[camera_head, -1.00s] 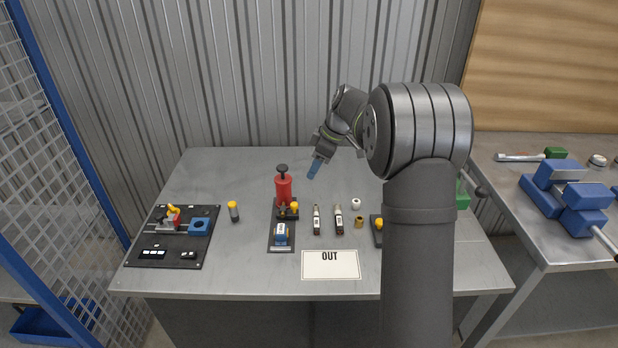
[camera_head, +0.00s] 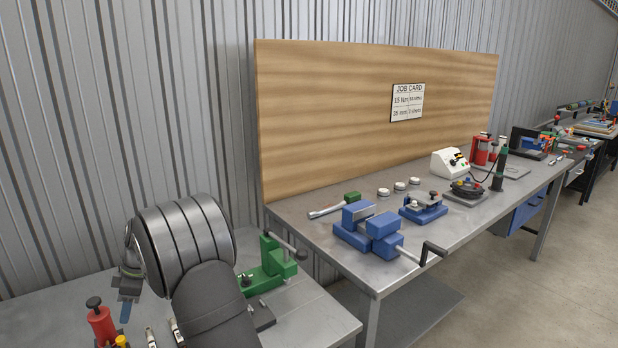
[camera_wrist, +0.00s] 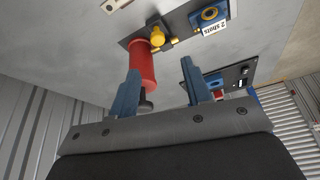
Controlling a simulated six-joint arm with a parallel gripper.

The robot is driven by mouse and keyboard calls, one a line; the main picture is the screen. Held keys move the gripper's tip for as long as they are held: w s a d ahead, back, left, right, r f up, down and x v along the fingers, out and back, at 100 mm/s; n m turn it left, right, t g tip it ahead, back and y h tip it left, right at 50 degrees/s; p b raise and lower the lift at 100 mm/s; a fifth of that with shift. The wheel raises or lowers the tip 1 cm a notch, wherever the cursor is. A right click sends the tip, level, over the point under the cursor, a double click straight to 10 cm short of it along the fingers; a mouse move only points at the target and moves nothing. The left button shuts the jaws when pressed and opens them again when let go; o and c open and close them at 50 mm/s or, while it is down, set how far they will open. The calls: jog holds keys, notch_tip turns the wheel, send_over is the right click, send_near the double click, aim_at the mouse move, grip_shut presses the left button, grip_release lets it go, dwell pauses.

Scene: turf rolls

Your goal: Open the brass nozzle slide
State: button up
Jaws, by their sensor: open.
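The red pump (camera_head: 103,326) with its black top knob stands at the lower left of the head view, partly cut off. A yellow knob (camera_head: 121,341) shows beside it at the frame edge. In the wrist view the red pump (camera_wrist: 142,62) lies beyond the left finger, which covers part of it. The yellow knob (camera_wrist: 157,39) and brass nozzle parts (camera_wrist: 166,46) sit at its base; I cannot tell the slide's position. My gripper (camera_wrist: 160,67) is open and empty, its blue fingers apart from the nozzle. In the head view my gripper (camera_head: 125,312) hangs near the pump.
A black plate with a blue holder (camera_wrist: 210,14) labelled "2 shots" adjoins the pump. Another dark panel (camera_wrist: 236,76) lies further right. In the head view a green press (camera_head: 268,268) stands right of my arm, and a blue vise (camera_head: 368,232) on the neighbouring bench.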

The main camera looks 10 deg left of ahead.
aim_at(118, 338)
jog(key=x, duration=1)
jog(key=shift+a+f, duration=0.15)
jog(key=shift+f, duration=0.05)
jog(key=shift+w+a, duration=0.1)
grip_shut()
jog(key=shift+r+m, duration=0.6)
jog(key=shift+r, duration=0.05)
notch_tip(118, 338, up, 9)
jog(key=s+m+t, duration=0.1)
jog(key=m+t, duration=0.3)
jog(key=m, duration=0.7)
jog(key=x, duration=0.6)
jog(key=d+x, duration=0.1)
jog(key=x, duration=0.3)
jog(key=shift+f, duration=0.15)
